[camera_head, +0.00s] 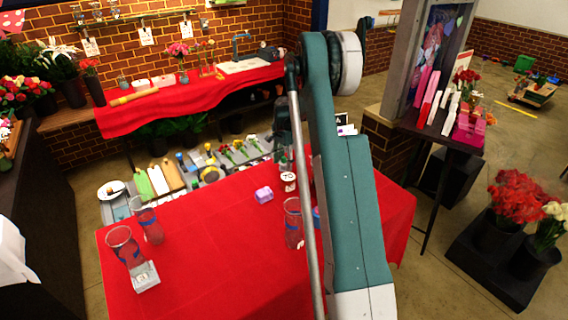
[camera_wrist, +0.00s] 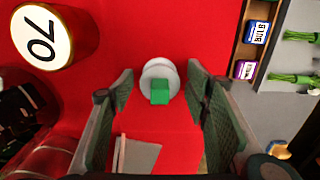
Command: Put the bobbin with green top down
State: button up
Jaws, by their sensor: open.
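The bobbin with green top (camera_wrist: 154,72) shows in the wrist view as a pale round spool with a green block on it, against the red cloth. My gripper (camera_wrist: 160,79) is open, with one finger on each side of the bobbin and a visible gap on both sides. In the head view my gripper (camera_head: 283,136) is over the far edge of the red table (camera_head: 215,250), partly hidden by my arm. The bobbin (camera_head: 284,162) looks small and partly hidden there, below the gripper.
A round piece marked 70 (camera_wrist: 42,36) stands close to the bobbin. A grey flat piece (camera_wrist: 137,156) lies near the fingers.

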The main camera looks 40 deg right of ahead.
aim_at(284, 157)
jog(key=shift+r, duration=0.2)
notch_tip(284, 157, up, 12)
jog(key=shift+f, duration=0.1)
dwell(0.6)
dwell(0.6)
